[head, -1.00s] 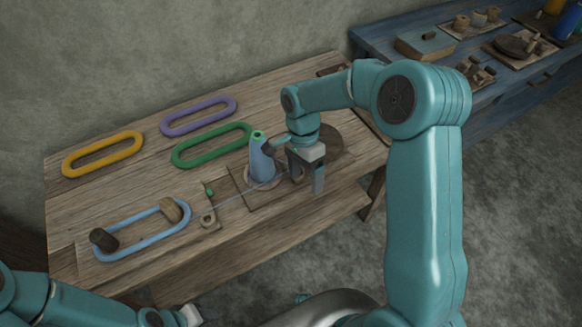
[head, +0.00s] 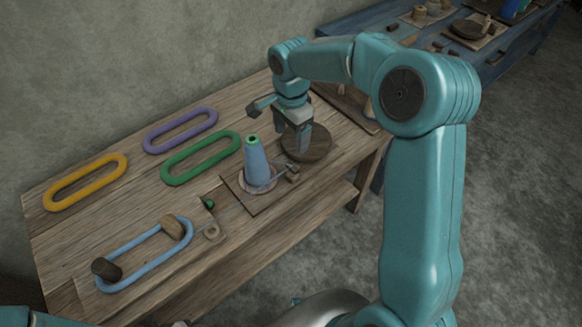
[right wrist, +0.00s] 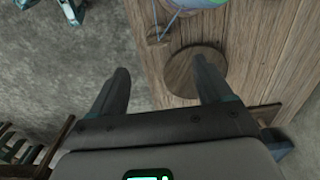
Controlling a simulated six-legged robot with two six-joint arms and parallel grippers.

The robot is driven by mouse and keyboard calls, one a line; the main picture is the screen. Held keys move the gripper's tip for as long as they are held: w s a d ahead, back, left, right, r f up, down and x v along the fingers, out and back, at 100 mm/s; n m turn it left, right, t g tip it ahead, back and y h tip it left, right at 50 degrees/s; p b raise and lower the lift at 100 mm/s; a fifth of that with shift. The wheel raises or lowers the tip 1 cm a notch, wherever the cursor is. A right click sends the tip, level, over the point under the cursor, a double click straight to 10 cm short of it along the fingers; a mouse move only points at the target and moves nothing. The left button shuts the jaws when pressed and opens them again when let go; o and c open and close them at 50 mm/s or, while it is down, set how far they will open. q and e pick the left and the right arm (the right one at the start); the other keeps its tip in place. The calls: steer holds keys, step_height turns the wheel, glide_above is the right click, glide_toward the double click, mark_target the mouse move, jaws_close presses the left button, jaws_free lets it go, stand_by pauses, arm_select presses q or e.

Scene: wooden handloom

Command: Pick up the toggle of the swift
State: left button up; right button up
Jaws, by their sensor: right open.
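My right gripper (head: 292,138) is open and empty, above the round dark wooden disc (head: 318,147) and apart from the toggle. In the right wrist view its two fingers (right wrist: 160,75) stand wide apart, one overlapping the disc. The blue skein (head: 145,264) runs around two wooden pegs at the near left. My left gripper does not show.
Yellow (head: 85,182), purple (head: 180,130) and green (head: 200,158) loops lie on the wooden table (head: 95,228). A tray (head: 350,108) is at the table's far right. A blue bench (head: 497,64) with several small items stands behind.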

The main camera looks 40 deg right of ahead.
glide_above(293, 165)
step_height(293, 165, down, 6)
steer(key=shift+w+a+r, duration=0.1)
steer(key=shift+a+r, duration=0.05)
steer(key=shift+r, duration=0.05)
steer(key=shift+d+f+p, duration=0.2)
steer(key=shift+f+p, duration=0.15)
steer(key=shift+f, duration=2.7)
steer(key=c, duration=1.1)
